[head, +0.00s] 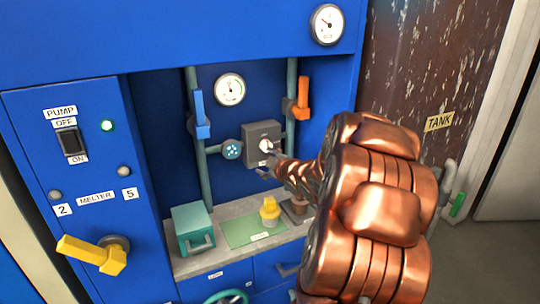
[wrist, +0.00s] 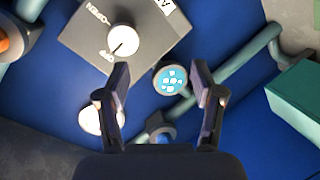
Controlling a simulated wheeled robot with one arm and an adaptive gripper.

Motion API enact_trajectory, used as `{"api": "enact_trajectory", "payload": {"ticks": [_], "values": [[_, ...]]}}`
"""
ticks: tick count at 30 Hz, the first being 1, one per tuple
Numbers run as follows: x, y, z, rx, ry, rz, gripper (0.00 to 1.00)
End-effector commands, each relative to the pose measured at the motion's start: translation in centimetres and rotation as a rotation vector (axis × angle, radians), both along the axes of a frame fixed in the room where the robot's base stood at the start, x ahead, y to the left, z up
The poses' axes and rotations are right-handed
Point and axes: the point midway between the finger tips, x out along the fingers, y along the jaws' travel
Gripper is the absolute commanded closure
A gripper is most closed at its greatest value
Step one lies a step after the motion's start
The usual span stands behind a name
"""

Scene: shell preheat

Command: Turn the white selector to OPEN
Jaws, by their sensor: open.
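The white selector (head: 266,146) is a round knob on a grey box (head: 251,150) between two vertical pipes. In the wrist view the white selector (wrist: 123,40) shows a thin dark mark directed down-left, toward a partly legible label and away from the word OPEN, which lies further up-left. My gripper (head: 275,166) is in front of the grey box, its fingers just below the knob in the head view. In the wrist view my gripper (wrist: 160,78) is open and empty. The knob lies beyond the left fingertip, not between the fingers; whether they touch cannot be told.
An orange lever (head: 303,98) and a blue lever (head: 201,115) flank the box on the pipes. A round blue indicator (head: 232,150) is close left. Below are a teal box (head: 193,229) and a yellow object (head: 269,211) on the ledge. My arm hides the right side.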

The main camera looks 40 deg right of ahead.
Motion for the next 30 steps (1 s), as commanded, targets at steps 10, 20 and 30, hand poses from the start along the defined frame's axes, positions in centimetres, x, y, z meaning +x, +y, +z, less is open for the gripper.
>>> {"api": "enact_trajectory", "payload": {"ticks": [10, 20, 30], "values": [[-2.4, -4.2, 0.3, -0.136, -0.227, 0.086, 0.33], [-0.9, -4.7, 0.8, -0.152, -0.252, 0.098, 0.33], [3.2, -5.5, 0.7, -0.151, -0.25, 0.097, 0.33]]}}
